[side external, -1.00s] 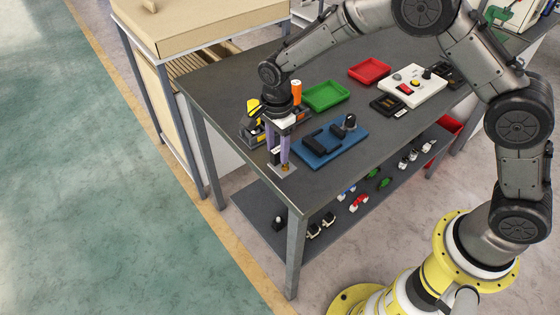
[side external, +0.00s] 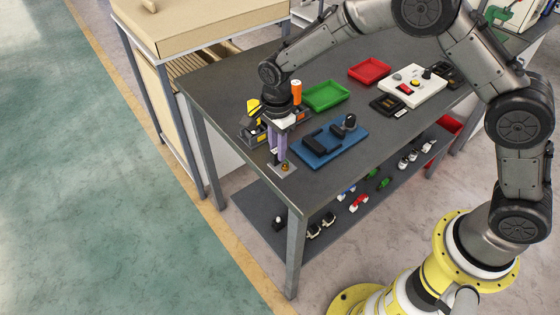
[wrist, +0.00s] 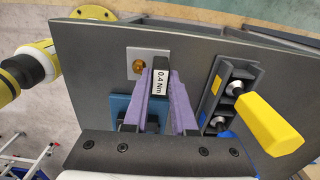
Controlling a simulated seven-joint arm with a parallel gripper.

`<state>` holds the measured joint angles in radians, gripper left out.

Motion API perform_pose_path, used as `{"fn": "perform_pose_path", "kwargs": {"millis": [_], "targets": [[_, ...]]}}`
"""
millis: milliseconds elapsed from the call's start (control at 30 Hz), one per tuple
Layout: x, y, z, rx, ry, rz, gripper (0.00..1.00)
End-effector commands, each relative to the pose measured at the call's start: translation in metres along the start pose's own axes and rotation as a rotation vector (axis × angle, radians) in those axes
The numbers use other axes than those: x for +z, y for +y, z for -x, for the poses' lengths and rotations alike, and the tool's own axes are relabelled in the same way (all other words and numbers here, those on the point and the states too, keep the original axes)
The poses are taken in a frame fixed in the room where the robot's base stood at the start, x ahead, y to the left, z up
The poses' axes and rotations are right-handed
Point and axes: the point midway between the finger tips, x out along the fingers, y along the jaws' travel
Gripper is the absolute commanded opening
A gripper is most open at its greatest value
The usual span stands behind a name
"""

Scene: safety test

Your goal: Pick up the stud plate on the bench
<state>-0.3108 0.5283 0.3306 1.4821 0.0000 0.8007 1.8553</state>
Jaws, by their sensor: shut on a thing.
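The stud plate (side external: 290,172) is a small light grey square with a brass stud, lying on the near left corner of the bench. In the wrist view the plate (wrist: 132,53) shows beyond the fingertips, its right part covered. My gripper (side external: 279,158) points down just above or at the plate; I cannot tell whether anything touches it. In the wrist view my gripper (wrist: 162,78) has its purple fingers closed around a black tool (wrist: 161,66) with a white label reading "0.4 Nm". The tool's lower end is hidden.
A blue plate with black fixtures (side external: 345,147) lies right of my gripper. A dark rack (side external: 247,137) holding a yellow-handled item (wrist: 265,120) stands close on the other side. Green (side external: 325,96) and red (side external: 369,70) trays lie farther back. The bench's edges are close to the plate.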

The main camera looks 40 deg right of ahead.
Motion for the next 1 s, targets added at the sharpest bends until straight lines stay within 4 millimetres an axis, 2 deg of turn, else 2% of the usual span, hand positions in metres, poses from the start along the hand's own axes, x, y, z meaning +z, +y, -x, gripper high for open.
{"fn": "perform_pose_path", "kwargs": {"millis": [167,1000], "targets": [[0.0,-0.001,0.003,-0.003,-0.001,0.0,0.0],[0.0,-0.001,0.062,-0.003,-0.001,0.0,0.0]]}}
